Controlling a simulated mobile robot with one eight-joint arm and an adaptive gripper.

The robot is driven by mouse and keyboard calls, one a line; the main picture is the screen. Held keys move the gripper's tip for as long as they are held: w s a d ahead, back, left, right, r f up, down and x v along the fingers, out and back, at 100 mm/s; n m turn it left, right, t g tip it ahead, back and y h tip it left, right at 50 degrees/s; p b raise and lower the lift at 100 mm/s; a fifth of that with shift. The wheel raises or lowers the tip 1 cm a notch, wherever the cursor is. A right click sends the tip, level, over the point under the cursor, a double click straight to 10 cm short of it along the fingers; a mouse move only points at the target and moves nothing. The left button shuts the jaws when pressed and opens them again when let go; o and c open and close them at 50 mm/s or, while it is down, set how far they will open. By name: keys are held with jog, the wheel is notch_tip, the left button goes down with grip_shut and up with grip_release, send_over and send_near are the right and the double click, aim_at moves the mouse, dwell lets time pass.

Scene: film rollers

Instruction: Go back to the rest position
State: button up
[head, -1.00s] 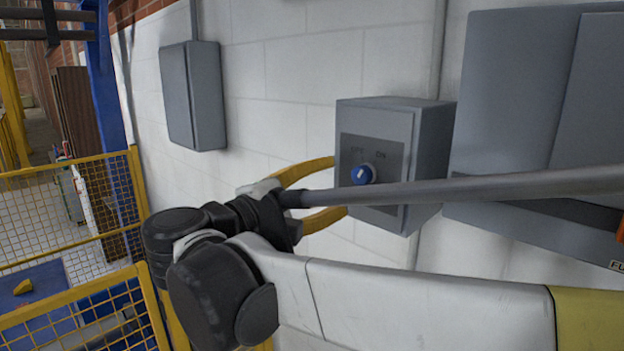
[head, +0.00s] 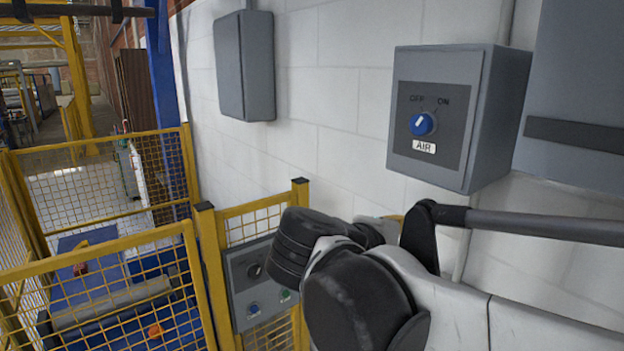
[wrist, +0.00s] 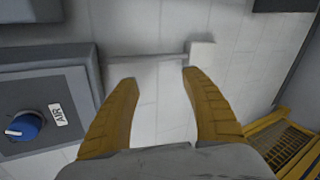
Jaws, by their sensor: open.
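My gripper (wrist: 160,80) is open and empty in the wrist view, its two yellow fingers spread before the white wall. In the head view it is mostly hidden behind my arm's dark wrist joints, below the grey AIR switch box (head: 465,150). The box has a blue knob (head: 422,124) under OFF and ON marks. I cannot tell for sure which mark the knob points to. The box (wrist: 80,85) and knob (wrist: 23,126) also show at the left of the wrist view, apart from the fingers.
A grey wall box (head: 244,65) hangs at upper left, and a larger grey cabinet (head: 580,100) at right. Yellow mesh fencing (head: 110,250) and a grey button panel (head: 262,285) stand at lower left. The white wall (head: 330,110) between the boxes is bare.

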jog(key=s+f+m+y+b, duration=0.3)
jog(key=f+b, duration=0.4)
jog(key=f, duration=0.7)
jog(key=s+f+m+y+b, duration=0.3)
jog(key=f+b, duration=0.4)
jog(key=f, duration=0.7)
jog(key=s+f+m+y+b, duration=0.3)
jog(key=f+b, duration=0.4)
jog(key=f, duration=0.7)
jog(key=shift+s+d+m+g+y+b, duration=0.35)
jog(key=shift+s+y, duration=0.45)
jog(key=shift+s, duration=0.35)
